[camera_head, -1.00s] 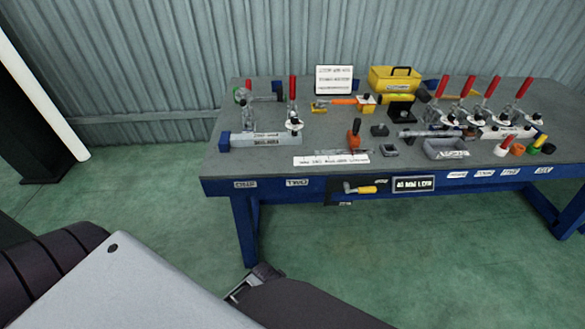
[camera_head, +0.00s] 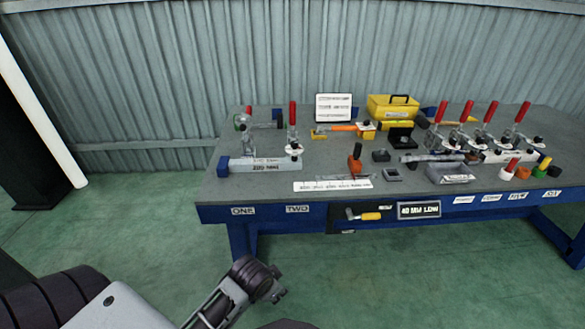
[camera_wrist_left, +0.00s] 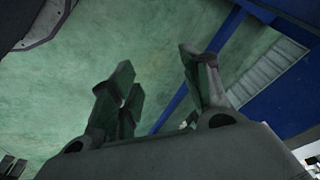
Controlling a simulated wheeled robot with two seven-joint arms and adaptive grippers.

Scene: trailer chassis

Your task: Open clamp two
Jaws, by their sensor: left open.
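Clamp two (camera_head: 293,147) stands at the left part of the workbench, above the front label TWO (camera_head: 297,209). Its red handle (camera_head: 292,114) points upright. Clamp one (camera_head: 241,123), with a red handle, is to its left, behind a grey block above the label ONE (camera_head: 243,211). My left gripper (camera_head: 277,288) is in front of the bench, low over the floor, well below and apart from clamp two. In the left wrist view its fingers (camera_wrist_left: 160,90) are spread and empty, with floor and blue bench frame beyond. My right gripper does not show.
The workbench (camera_head: 240,190) has a blue front edge above my gripper. To the right lie an orange-handled tool (camera_head: 345,128), a yellow box (camera_head: 393,107), a grey tray (camera_head: 450,173) and several more red-handled clamps (camera_head: 487,125). The floor before the bench is clear.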

